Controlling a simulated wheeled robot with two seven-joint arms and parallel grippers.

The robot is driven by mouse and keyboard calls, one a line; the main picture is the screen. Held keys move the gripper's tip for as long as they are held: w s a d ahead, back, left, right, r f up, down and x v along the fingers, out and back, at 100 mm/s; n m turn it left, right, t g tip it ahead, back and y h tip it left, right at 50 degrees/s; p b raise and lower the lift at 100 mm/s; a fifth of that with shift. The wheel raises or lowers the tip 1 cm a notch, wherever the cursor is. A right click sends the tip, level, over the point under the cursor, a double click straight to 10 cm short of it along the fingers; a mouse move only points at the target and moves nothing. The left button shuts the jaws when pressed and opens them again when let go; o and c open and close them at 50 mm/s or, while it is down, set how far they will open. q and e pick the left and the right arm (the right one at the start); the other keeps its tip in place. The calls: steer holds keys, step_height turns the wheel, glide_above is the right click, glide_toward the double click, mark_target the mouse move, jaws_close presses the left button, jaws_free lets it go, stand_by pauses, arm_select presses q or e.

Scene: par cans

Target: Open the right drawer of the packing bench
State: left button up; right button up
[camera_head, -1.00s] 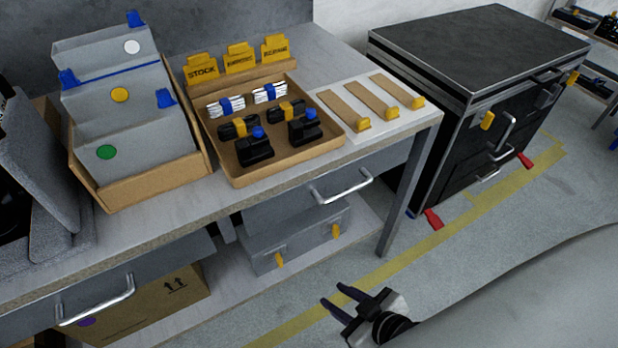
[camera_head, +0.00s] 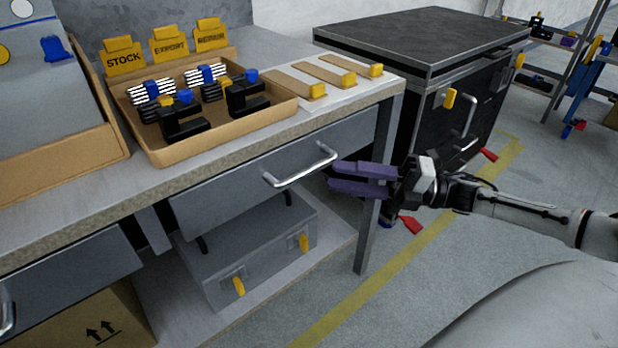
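The packing bench (camera_head: 60,212) has a grey right drawer (camera_head: 235,185) under its top, with a silver bar handle (camera_head: 300,168) on its front. The drawer looks shut. My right gripper (camera_head: 332,178) is just right of the handle, with its two purple fingers pointing left toward it. The fingers are apart with a gap between them, and nothing shows between them. Whether a fingertip touches the handle's right end I cannot tell. The left drawer (camera_head: 75,265) shows in part at the lower left. My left gripper is not in view.
A cardboard tray (camera_head: 225,135) with black devices and label cards stands on the bench. A grey case (camera_head: 250,250) sits on the lower shelf. A bench leg (camera_head: 370,225) is close behind my gripper. A black cabinet (camera_head: 425,40) stands to the right. The floor in front is clear.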

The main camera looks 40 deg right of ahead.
mark_target(309, 168)
steer(key=b+x, duration=0.1)
steer(key=x, duration=0.6)
steer(key=shift+w+a+f+b, duration=0.1)
steer(key=shift+a+b, duration=0.05)
steer(key=shift+b, duration=0.25)
jaws_close()
